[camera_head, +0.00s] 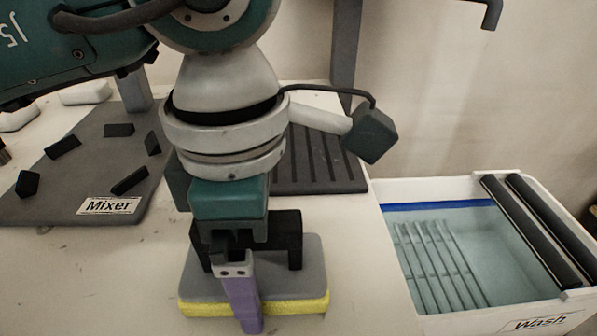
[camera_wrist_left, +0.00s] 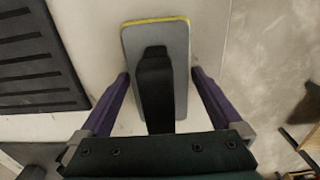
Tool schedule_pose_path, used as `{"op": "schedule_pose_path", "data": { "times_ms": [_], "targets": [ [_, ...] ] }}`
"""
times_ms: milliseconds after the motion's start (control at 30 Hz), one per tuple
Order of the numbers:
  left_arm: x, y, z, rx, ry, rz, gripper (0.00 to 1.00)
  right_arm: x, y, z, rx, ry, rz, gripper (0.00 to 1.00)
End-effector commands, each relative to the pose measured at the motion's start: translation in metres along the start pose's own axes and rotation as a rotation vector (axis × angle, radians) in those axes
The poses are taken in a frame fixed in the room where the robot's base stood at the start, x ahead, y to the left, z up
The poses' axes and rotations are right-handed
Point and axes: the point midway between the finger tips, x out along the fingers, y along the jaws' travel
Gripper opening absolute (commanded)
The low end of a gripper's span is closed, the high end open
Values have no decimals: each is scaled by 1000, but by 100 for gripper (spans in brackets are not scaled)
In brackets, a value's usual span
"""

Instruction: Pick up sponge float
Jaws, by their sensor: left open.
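The sponge float (camera_head: 312,272) lies flat on the white table, a grey plate with a yellow sponge underside and a black handle on top. My left gripper (camera_head: 245,322) is directly over it, pointing down, with purple fingers. In the left wrist view the float (camera_wrist_left: 177,55) shows with its black handle (camera_wrist_left: 155,85) between the two spread fingers of my gripper (camera_wrist_left: 160,82). The fingers stand apart on either side of the handle, with a gap each side. Part of the handle is hidden behind my gripper in the head view. My right gripper is not in view.
A white wash tub (camera_head: 399,192) with water, a ribbed rack and dark rollers (camera_head: 530,228) stands at the right. A grey mat labelled Mixer (camera_head: 75,180), holding several dark blocks, lies at the left. A grooved dark mat (camera_head: 318,177) lies behind the float.

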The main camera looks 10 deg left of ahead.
Motion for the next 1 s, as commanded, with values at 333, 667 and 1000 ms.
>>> {"op": "schedule_pose_path", "data": {
  "times_ms": [333, 667, 1000],
  "targets": [
    [-1, 0, 0, 0, -1, -1, 74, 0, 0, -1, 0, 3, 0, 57],
    [-1, 0, 0, 0, -1, -1, 37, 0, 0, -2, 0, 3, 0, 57],
    [-1, 0, 0, 0, -2, 0, 16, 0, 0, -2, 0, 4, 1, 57]
  ]
}}
